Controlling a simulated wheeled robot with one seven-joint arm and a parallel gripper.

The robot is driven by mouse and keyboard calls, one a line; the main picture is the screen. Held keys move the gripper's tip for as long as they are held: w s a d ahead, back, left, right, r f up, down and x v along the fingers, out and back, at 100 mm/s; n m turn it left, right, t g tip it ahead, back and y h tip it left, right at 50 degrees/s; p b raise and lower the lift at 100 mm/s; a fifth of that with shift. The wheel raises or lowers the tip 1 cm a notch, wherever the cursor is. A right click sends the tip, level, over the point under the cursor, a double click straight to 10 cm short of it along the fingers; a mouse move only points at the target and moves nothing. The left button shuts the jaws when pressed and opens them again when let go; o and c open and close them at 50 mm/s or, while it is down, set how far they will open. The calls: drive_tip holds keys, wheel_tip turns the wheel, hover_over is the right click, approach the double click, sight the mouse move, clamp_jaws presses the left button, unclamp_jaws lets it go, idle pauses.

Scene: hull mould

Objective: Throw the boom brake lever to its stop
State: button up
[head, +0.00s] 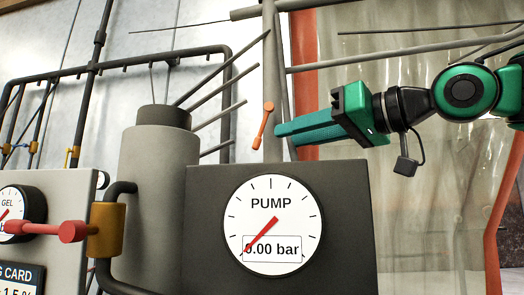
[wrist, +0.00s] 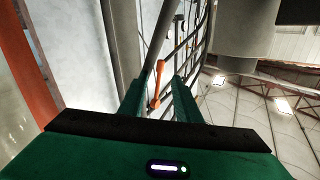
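A small orange lever (head: 263,126) with a knob at each end stands slightly tilted by a grey post, above the pump gauge box; no label shows on it. My gripper (head: 279,134) is just right of this lever in the head view, pointing left. In the wrist view the orange lever (wrist: 157,72) appears ahead of my gripper (wrist: 159,97), its lower end in line with the gap between the fingers. The fingers are apart and nothing is gripped. I cannot tell whether they touch the lever.
The dark box with the PUMP gauge (head: 272,225), reading 0.00 bar, stands below. A grey cylinder (head: 158,175) with slanting rods is on the left. A red handle (head: 45,230) sits beside a yellow valve block (head: 107,230). The grey post (head: 271,75) rises close behind the lever.

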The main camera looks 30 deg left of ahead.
sight(257, 144)
drive_tip(key=x, duration=1)
drive_tip(key=shift+w+a, duration=0.1)
drive_tip(key=shift+a, duration=0.15)
clamp_jaws()
